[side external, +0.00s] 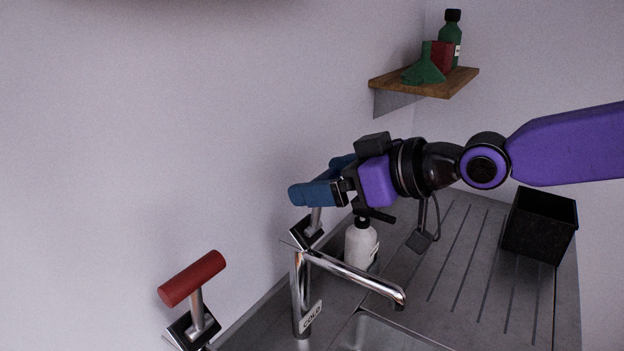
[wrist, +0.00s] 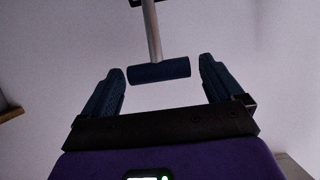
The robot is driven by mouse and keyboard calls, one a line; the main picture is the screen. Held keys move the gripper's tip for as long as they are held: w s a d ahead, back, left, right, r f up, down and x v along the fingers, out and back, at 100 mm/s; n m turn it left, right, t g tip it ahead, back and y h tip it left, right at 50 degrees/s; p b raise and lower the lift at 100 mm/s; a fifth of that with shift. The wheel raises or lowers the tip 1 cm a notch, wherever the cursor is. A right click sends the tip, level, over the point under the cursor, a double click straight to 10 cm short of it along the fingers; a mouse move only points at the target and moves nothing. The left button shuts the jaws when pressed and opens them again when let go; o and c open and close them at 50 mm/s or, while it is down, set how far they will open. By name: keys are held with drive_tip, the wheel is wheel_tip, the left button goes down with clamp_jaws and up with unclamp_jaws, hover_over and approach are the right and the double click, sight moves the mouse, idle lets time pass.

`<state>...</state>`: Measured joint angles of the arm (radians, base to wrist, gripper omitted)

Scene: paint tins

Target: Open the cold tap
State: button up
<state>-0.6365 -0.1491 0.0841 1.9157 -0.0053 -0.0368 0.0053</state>
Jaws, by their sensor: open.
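The blue tap handle (side external: 299,195) is a crossbar on a metal stem, mounted behind the spout; it also shows in the wrist view (wrist: 158,71). My gripper (side external: 326,180) is at the handle, with its blue fingers spread apart. In the wrist view, the handle lies across the space between the fingertips, with a visible gap on each side. In the side view the fingers and handle overlap, so contact is hard to judge. A red-handled tap (side external: 192,278) stands at the lower left.
A white bottle (side external: 360,245) with a dark cap stands just below my gripper. A black bin (side external: 541,226) sits on the ribbed drainer at the right. A wall shelf (side external: 432,84) holds a green bottle, a red item and a green funnel. The drainer's middle is clear.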

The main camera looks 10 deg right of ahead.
drive_tip(key=shift+x, duration=1.55)
drive_tip(key=c, duration=1.4)
drive_tip(key=shift+c, duration=0.2)
